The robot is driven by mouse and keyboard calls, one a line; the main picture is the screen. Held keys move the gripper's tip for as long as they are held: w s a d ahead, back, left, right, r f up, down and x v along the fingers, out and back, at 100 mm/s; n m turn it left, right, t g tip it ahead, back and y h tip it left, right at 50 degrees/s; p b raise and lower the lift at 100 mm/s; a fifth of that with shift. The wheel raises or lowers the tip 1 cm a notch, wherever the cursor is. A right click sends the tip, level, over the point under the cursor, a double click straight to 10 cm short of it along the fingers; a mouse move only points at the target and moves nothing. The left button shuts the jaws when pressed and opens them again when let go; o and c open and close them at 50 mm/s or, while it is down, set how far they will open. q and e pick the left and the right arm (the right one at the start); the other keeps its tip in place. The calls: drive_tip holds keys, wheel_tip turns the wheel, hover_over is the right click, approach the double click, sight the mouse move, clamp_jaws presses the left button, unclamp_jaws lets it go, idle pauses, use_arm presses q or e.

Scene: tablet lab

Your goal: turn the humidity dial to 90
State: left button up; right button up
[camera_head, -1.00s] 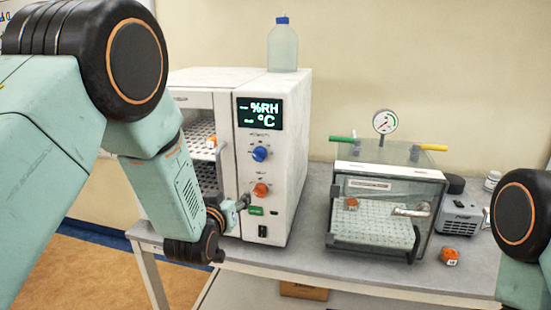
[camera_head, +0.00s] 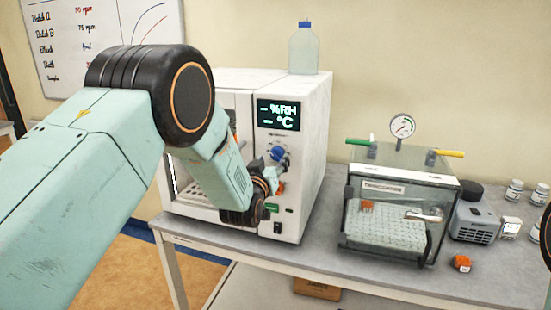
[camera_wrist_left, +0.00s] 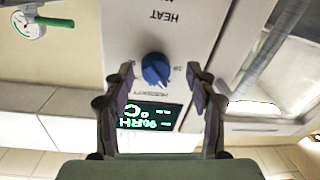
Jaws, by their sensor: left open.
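The humidity dial (camera_head: 278,153) is a blue knob on the white chamber's front panel, below the display (camera_head: 278,115). In the left wrist view the blue dial (camera_wrist_left: 155,70) appears upside down, with its HUMIDITY label beside it. My left gripper (camera_head: 277,170) is in front of the panel, just below the dial in the head view. In the wrist view its open fingers (camera_wrist_left: 160,69) frame the dial, one on each side with gaps; I cannot tell the remaining depth. The display shows dashes beside %RH and °C. My right gripper is out of view.
An orange dial (camera_head: 281,187) sits below, partly hidden by my gripper. A bottle (camera_head: 304,48) stands on the chamber. A clear vacuum box (camera_head: 390,240) with a gauge (camera_head: 402,126) stands to the right.

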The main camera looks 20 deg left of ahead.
use_arm(q)
drive_tip(key=shift+w+d+r, duration=0.2)
drive_tip(key=shift+w+d, duration=0.1)
drive_tip(key=shift+w, duration=0.05)
drive_tip(key=shift+d+r, duration=0.1)
drive_tip(key=shift+r, duration=0.2)
drive_tip(key=shift+w+a+f, duration=0.15)
drive_tip(key=shift+w+a, duration=0.15)
drive_tip(key=shift+a, duration=0.05)
drive_tip(key=shift+w+a+f, duration=0.1)
drive_tip(key=shift+w+f, duration=0.2)
drive_tip(key=shift+w, duration=0.05)
drive_tip(key=shift+c, duration=0.3)
drive_tip(key=shift+s+d+r, duration=0.3)
drive_tip(key=shift+d, duration=0.15)
drive_tip(key=c, duration=0.3)
drive_tip(key=shift+s, duration=0.1)
drive_tip(key=shift+c, duration=0.8)
drive_tip(key=shift+a, duration=0.35)
drive_tip(key=c, duration=0.3)
drive_tip(key=shift+d, duration=0.2)
drive_tip(key=c, duration=0.3)
